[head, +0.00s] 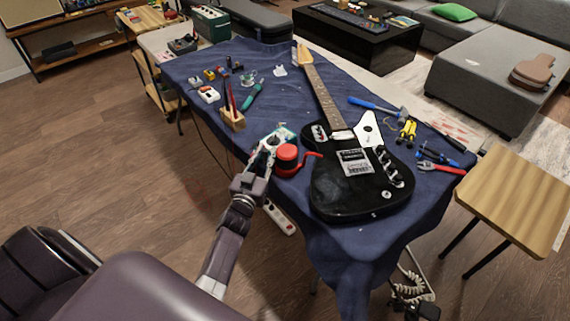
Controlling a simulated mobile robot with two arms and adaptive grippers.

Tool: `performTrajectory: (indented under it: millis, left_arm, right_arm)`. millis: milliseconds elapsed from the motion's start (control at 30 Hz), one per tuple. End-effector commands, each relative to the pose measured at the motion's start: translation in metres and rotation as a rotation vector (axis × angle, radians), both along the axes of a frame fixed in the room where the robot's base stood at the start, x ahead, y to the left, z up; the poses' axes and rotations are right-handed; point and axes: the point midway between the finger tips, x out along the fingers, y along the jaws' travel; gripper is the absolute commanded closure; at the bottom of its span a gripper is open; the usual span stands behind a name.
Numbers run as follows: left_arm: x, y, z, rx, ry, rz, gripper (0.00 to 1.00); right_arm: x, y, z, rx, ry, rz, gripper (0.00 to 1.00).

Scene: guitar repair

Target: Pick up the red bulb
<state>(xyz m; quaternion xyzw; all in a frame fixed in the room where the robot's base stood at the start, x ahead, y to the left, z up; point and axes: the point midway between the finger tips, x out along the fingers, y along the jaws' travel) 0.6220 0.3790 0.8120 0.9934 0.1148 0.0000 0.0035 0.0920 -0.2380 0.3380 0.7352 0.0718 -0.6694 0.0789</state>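The red bulb (288,153), a round red part with a dark band and a thin red spout pointing right, is on the blue-covered table, left of the black guitar. My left gripper (268,148) is just left of it, low over the table. Its fingers look spread, with no object visible between them. The bulb shows beside the fingers; whether they touch it I cannot tell. A dark mechanical part at the bottom right edge (415,305) looks like my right gripper, beside the table, but its fingers are unclear.
The black electric guitar (340,195) lies right of the bulb. A small green-white board (284,133) lies behind the gripper. A wooden holder (232,120) with upright tools and a green screwdriver (252,96) stand farther back. Pliers and other tools lie right of the guitar.

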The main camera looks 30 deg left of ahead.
Motion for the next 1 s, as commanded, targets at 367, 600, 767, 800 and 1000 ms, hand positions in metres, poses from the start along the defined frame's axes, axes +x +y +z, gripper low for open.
performTrajectory:
  millis: [367, 600, 767, 800, 1000]
  left_arm:
    - [0.0, 0.0, 0.0, 0.0, 0.0, 0.0, 1.0]
    - [0.0, 0.0, 0.001, -0.001, -0.002, -0.001, 1.0]
    - [0.0, 0.0, 0.002, -0.001, -0.002, -0.001, 1.0]
    - [0.0, 0.0, 0.003, -0.001, -0.002, -0.001, 1.0]
    - [0.0, 0.0, 0.02, 0.001, -0.005, -0.001, 1.0]
  right_arm:
    - [-0.002, 0.0, 0.0, 0.0, 0.003, 0.001, 1.0]
    - [-0.002, 0.002, 0.0, 0.002, 0.004, 0.003, 1.0]
    - [-0.002, 0.004, 0.0, 0.004, 0.004, 0.002, 1.0]
    - [-0.002, 0.005, 0.0, 0.005, 0.004, 0.002, 1.0]
    - [-0.003, 0.006, 0.005, 0.007, 0.005, 0.003, 1.0]
